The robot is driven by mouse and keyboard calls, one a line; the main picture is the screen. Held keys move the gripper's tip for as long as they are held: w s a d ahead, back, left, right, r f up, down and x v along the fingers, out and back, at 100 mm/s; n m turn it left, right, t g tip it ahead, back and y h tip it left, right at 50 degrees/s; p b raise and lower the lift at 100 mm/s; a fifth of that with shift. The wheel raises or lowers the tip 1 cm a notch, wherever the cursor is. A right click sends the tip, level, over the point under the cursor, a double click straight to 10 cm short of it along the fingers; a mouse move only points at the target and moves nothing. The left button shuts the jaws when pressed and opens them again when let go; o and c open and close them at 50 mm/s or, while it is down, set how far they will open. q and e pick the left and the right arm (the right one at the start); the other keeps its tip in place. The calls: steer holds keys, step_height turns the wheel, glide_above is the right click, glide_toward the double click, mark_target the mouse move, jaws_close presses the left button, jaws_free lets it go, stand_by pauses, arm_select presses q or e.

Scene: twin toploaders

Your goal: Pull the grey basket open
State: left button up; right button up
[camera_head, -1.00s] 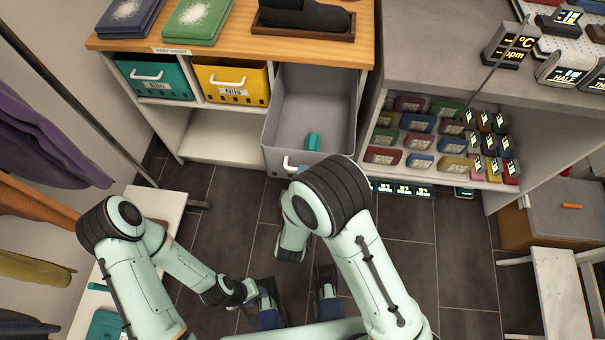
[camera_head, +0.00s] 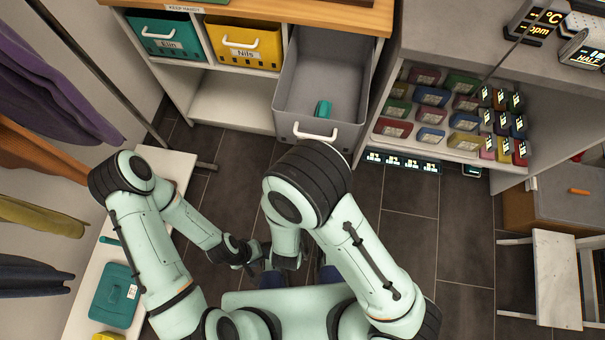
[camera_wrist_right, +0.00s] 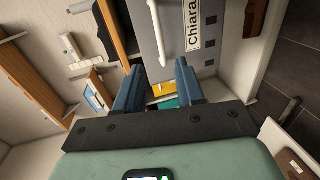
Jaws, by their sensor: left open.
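The grey basket (camera_head: 340,75) is slid well out of the shelf unit in the head view, its inside showing, with a small teal item (camera_head: 323,109) on its floor. Its white handle (camera_head: 315,135) is on the front, clear of any fingers. In the right wrist view the basket front (camera_wrist_right: 178,50) has a "Chiara" label and the white handle (camera_wrist_right: 159,28). My right gripper (camera_wrist_right: 160,84) is open and empty, apart from the handle. My left gripper (camera_head: 252,258) is open and low over the floor, far from the basket. The right gripper is mostly hidden in the head view.
A teal "Elin" basket (camera_head: 166,39) and yellow "Nils" basket (camera_head: 244,45) sit in the shelf. Small coloured boxes (camera_head: 432,97) fill the right shelf. A white bench (camera_head: 160,160) stands left and a white stool (camera_head: 556,275) right. Dark floor (camera_head: 400,180) lies between.

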steer(key=shift+v, duration=1.6)
steer(key=d+f+m+g+y+p, duration=0.1)
steer(key=d+f+m+g+p, duration=0.25)
steer(key=f, duration=0.25)
steer(key=d+f+m+g+y+p, duration=0.1)
steer(key=d+f+m+g+p, duration=0.15)
steer(key=f+m+g, duration=0.3)
steer(key=s+d+f+m+g+y+p, duration=0.1)
steer(key=s+d+m+g+y+p, duration=0.1)
steer(key=s+m, duration=0.3)
steer(key=s+d+f+m+g+y+p, duration=0.2)
steer(key=s+m+g+y, duration=0.1)
steer(key=s, duration=0.5)
steer(key=shift+f+m+g+y, duration=0.3)
steer(key=shift+m+g+y, duration=0.1)
steer(key=shift+m+g, duration=0.55)
steer(key=shift+w, duration=0.1)
